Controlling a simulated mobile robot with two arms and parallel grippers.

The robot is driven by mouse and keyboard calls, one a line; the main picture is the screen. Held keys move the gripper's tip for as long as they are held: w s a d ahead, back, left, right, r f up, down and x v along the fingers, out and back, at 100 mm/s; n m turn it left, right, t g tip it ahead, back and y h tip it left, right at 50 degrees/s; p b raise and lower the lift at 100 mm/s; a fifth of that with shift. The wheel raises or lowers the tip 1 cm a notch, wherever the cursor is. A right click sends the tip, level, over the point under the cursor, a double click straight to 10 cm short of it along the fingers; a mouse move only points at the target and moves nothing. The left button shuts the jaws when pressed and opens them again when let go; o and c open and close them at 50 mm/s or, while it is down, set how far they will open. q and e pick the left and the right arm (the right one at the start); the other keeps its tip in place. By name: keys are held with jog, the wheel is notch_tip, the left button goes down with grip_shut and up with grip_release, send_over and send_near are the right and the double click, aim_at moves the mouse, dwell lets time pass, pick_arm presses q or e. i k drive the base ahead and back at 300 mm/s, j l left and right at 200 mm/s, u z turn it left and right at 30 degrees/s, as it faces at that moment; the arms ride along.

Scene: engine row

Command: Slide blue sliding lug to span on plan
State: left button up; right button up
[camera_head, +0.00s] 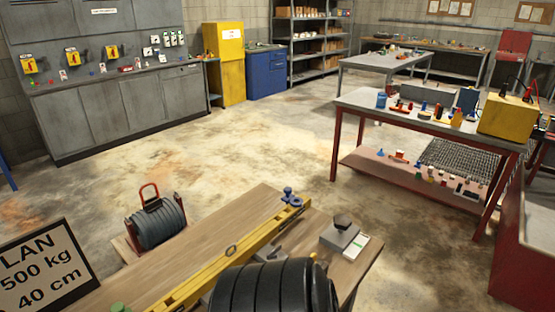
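A yellow beam (225,262) lies diagonally along a wooden bench top (225,222), from the bottom edge up to the right. The blue sliding lug (289,196) sits on the beam near its far right end. A small ring (231,250) shows about midway along the beam. The plan sign (42,268) is black-framed and cut off at the left edge; its readable text is "LAN", "500 kg" and "40 cm". Neither of my grippers shows.
A large black ribbed object (270,290) hides part of the beam's near side. A grey block (342,238) stands right of the beam. A grey drum with a red handle (158,222) stands left. A red-legged workbench (420,118) is at right; open floor lies between.

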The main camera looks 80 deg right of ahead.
aim_at(289, 197)
jog(key=l+z, duration=0.1)
jog(key=z, duration=0.3)
jog(key=k+l+z, duration=0.1)
jog(key=z, duration=0.3)
jog(key=l+z, duration=0.1)
jog(key=z, duration=0.3)
jog(key=l+z, duration=0.15)
jog(key=z, duration=1.35)
jog(key=l+z, duration=0.4)
jog(key=k+l+z, duration=0.1)
jog(key=l+z, duration=0.25)
jog(key=j, duration=0.1)
